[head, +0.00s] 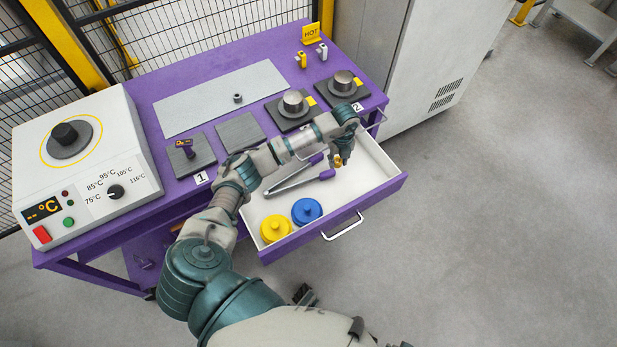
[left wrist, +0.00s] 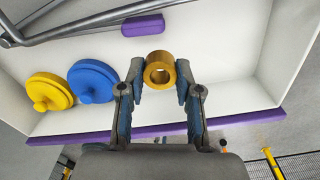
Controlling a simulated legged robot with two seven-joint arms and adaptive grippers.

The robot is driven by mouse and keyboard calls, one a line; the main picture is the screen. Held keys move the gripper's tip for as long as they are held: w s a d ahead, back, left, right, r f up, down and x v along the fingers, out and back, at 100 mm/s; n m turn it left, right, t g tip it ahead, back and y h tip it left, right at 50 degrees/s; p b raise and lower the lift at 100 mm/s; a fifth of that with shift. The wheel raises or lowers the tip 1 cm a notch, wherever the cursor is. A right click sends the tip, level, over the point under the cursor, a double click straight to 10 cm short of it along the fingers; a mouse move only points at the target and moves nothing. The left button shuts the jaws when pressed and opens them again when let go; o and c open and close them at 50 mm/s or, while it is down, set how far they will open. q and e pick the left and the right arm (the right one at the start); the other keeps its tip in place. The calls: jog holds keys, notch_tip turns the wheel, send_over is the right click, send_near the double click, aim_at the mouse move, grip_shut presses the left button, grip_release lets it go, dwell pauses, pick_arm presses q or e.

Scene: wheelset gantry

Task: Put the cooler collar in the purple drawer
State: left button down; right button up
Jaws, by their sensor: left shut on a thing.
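The brass-coloured collar (left wrist: 160,70) is a short thick ring with a round bore. My left gripper (left wrist: 159,82) is shut on it, with one finger on each side. In the head view my left gripper (head: 338,156) points down over the pulled-out purple drawer, with the collar (head: 338,162) at its tips. The drawer (head: 345,217) has a purple front, a silver handle and a white inside. The collar appears above the drawer floor; its exact height is hard to tell. My right gripper is not seen.
In the drawer lie purple-handled tongs (head: 290,186), a yellow knobbed disc (head: 275,228) and a blue one (head: 306,210). The drawer's right part is clear. The purple bench holds a heater box (head: 80,165), dark plates with metal cylinders (head: 294,102) and a small grey ring (head: 238,98).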

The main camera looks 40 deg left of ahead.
pick_arm(q)
jog(key=b, duration=0.1)
send_over(336, 180)
jog(key=shift+n, duration=0.3)
jog(key=f, duration=0.6)
jog(key=shift+w+d+f, duration=0.1)
jog(key=shift+d+f, duration=0.05)
jog(key=shift+d, duration=0.2)
jog(key=f, duration=0.3)
jog(key=shift+a+f+b, duration=0.25)
jog(key=shift+a+b, duration=0.05)
jog(key=shift+b, duration=0.1)
jog(key=shift+a+f, duration=0.1)
jog(key=shift+a, duration=0.1)
jog(key=c, duration=0.8)
grip_release()
jog(key=shift+d, duration=0.3)
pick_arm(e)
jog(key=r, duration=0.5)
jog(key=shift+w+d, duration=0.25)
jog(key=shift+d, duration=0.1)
pick_arm(q)
jog(key=shift+r, duration=0.65)
notch_tip(336, 180, up, 11)
jog(key=shift+p, duration=1.1)
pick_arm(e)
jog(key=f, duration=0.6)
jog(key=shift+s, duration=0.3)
